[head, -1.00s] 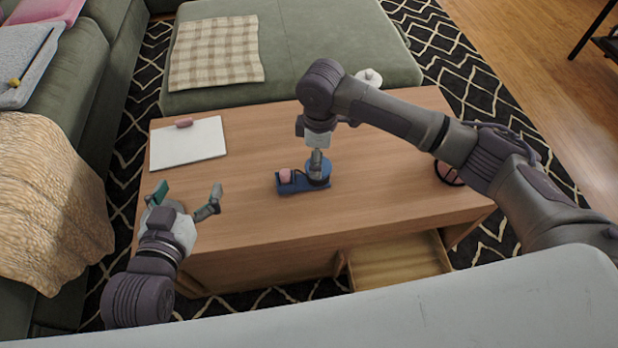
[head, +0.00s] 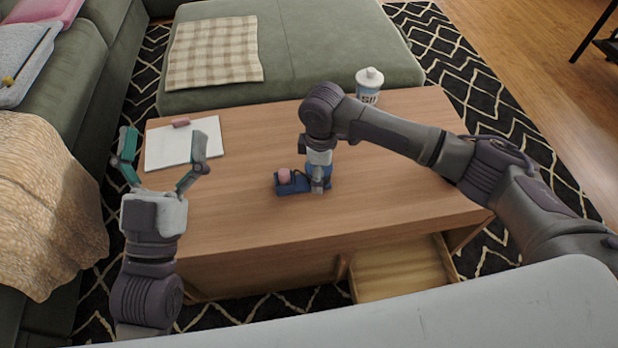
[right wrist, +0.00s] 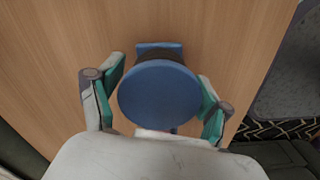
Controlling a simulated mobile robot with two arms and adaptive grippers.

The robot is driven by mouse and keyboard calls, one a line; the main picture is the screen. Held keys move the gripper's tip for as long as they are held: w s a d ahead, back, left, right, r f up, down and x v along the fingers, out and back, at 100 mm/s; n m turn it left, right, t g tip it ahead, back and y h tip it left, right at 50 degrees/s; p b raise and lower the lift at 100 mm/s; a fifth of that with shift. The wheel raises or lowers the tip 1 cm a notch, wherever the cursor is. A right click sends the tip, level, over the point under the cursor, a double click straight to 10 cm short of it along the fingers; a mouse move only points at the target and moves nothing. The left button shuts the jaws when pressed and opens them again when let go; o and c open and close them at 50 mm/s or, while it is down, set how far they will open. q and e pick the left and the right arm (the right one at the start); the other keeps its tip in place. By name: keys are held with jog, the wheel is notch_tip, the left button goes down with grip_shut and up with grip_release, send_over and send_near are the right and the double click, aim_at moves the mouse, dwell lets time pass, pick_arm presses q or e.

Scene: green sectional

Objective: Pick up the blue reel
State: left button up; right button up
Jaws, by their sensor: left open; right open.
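The blue reel (head: 319,171) stands on the right part of a small dark blue holder (head: 292,188) on the wooden table. In the head view it is mostly hidden behind my right gripper (head: 318,187). In the right wrist view the reel's round blue face (right wrist: 159,93) fills the middle. My right gripper, also in that view (right wrist: 162,90), is open, with one finger on each side of the reel; I cannot tell whether they touch it. My left gripper (head: 163,142) is open and empty above the table's left end.
A pink piece (head: 284,176) sits on the holder's left part. A white pad (head: 184,152) with a pinkish block (head: 180,122) lies at the table's back left. A white lidded container (head: 368,86) stands at the back edge. An open drawer (head: 400,272) juts from the front. The table's middle front is clear.

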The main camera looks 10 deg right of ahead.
jog(key=shift+f, duration=0.15)
jog(key=shift+c, duration=0.5)
jog(key=c, duration=0.9)
jog(key=shift+r, duration=0.2)
